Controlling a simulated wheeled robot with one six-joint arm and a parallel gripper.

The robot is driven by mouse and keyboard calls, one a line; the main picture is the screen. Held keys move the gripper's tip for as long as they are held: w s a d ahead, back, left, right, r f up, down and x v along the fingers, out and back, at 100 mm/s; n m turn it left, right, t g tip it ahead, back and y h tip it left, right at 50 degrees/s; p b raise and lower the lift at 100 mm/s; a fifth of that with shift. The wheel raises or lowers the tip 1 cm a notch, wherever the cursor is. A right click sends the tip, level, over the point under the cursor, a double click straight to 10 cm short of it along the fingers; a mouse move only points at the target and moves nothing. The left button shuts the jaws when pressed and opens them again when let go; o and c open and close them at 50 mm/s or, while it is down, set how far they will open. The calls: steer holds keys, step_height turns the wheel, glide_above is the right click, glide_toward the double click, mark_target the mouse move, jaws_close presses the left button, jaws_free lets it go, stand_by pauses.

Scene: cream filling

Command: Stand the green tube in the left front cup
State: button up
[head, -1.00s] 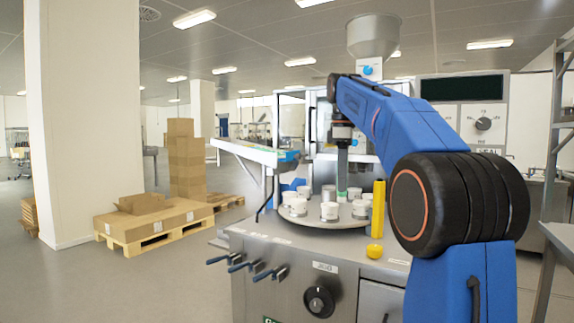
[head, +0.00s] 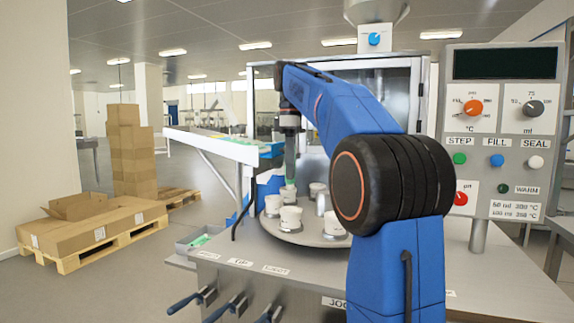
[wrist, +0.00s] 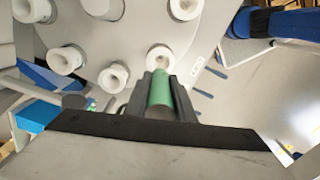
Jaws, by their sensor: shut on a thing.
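My gripper (head: 290,176) is shut on the green tube (wrist: 160,92), which shows between the two dark fingers in the wrist view. In the head view only a bit of green shows at the fingertips, above the far part of the turntable. White cups stand around the round grey turntable (head: 296,238). One white cup (wrist: 160,57) lies just beyond the tube's end in the wrist view; I cannot tell whether they touch. Another cup (wrist: 113,77) is to its left. The nearest cups (head: 290,217) in the head view are clear of my gripper.
The control panel (head: 500,130) stands at right on a post. A conveyor (head: 222,144) reaches in from the left. A grey bin (head: 200,240) sits at the machine's left edge. Levers (head: 230,306) stick out in front. Boxes on a pallet (head: 100,240) stand on the floor at left.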

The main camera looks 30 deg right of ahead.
mark_target(291, 187)
steer(key=shift+f, duration=2.55)
steer(key=shift+s+d+f, duration=0.1)
steer(key=shift+f, duration=0.1)
steer(key=shift+f, duration=0.35)
steer(key=shift+f, duration=0.35)
steer(key=shift+f, duration=0.35)
steer(key=shift+f, duration=0.4)
steer(key=shift+f, duration=0.3)
steer(key=shift+f, duration=0.1)
